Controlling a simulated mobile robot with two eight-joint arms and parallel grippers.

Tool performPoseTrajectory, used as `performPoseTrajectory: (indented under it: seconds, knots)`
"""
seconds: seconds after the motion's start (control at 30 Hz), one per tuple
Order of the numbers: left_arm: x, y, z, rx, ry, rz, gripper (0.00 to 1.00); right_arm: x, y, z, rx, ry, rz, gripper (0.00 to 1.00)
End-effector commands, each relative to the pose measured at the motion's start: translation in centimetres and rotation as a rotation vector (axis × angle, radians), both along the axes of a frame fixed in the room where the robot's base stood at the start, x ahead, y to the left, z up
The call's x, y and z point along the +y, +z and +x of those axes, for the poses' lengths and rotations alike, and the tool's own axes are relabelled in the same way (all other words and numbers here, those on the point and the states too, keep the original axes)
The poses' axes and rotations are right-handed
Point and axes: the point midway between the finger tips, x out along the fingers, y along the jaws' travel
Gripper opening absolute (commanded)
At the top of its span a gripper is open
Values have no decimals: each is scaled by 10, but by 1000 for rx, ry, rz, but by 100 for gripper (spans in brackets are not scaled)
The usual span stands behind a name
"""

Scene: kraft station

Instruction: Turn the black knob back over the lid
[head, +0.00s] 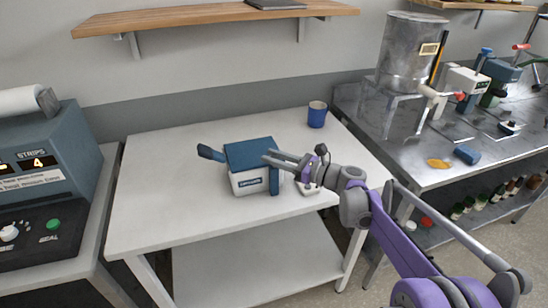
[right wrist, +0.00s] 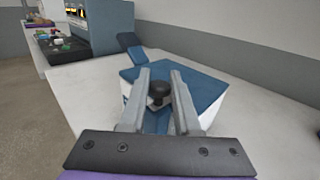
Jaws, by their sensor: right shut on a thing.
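A box with a blue lid (head: 247,152) and a white body (head: 243,185) with a blue label stands on the white table. The black knob (right wrist: 158,91) shows in the right wrist view, over the blue lid (right wrist: 198,82), between the fingers of my right gripper (right wrist: 160,92). In the head view my right gripper (head: 272,157) reaches in from the right to the box's right edge and hides the knob. Its fingers are shut on the knob. A blue flap or handle (head: 210,153) sticks out at the box's left. My left gripper is not in view.
The white table (head: 155,212) is mostly clear around the box. A blue mug (head: 317,115) stands at its back right. A wooden shelf (head: 200,18) hangs above.

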Motion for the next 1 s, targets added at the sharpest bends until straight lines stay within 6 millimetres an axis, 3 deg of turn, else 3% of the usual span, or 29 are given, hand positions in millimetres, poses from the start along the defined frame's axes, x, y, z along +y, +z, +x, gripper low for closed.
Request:
performPoseTrajectory:
  seconds: [0.57,0.6,0.73,1.0]
  knots:
    - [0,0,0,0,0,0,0,0,0,0,0,36,1,0]
    - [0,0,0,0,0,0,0,0,0,0,0,36,1,36]
    - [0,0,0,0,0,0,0,0,0,0,0,36,1,59]
    - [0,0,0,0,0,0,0,0,0,0,0,35,1,60]
